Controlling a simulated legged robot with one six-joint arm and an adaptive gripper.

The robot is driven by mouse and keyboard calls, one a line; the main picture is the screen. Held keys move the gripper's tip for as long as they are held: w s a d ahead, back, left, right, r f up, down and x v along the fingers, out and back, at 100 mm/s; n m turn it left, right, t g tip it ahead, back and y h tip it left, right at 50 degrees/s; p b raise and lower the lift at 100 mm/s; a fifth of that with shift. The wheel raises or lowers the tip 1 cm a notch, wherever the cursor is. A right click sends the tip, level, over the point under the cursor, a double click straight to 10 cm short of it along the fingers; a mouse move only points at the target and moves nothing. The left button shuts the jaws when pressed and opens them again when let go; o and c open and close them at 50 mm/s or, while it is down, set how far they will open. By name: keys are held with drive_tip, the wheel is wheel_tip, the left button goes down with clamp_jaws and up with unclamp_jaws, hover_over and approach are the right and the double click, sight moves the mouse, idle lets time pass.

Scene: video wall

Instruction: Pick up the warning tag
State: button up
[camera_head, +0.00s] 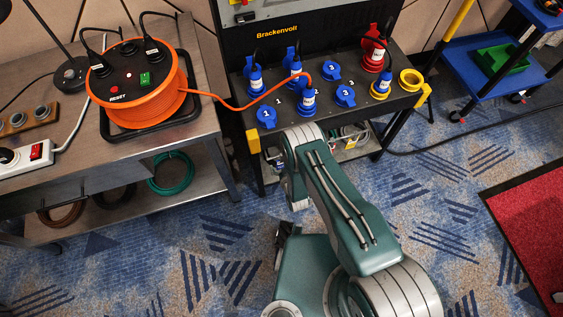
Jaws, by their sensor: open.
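I cannot make out a warning tag in the head view. My gripper (284,236) seems to be the small dark part below the wrist of my folded arm, beside my own body. It hangs over the blue carpet, in front of the black equipment stand (252,142) and apart from it. It is open, with nothing seen in it. My arm hides part of the stand's front and lower shelf.
The stand carries blue plugs, a red plug (374,50) and a yellow ring (411,78). An orange cable reel (140,102) sits on the left bench (190,128). A blue cart (470,60) with a green tray (503,60) stands right.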

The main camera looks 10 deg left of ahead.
drive_tip(key=c, duration=1)
drive_tip(key=shift+w, duration=0.1)
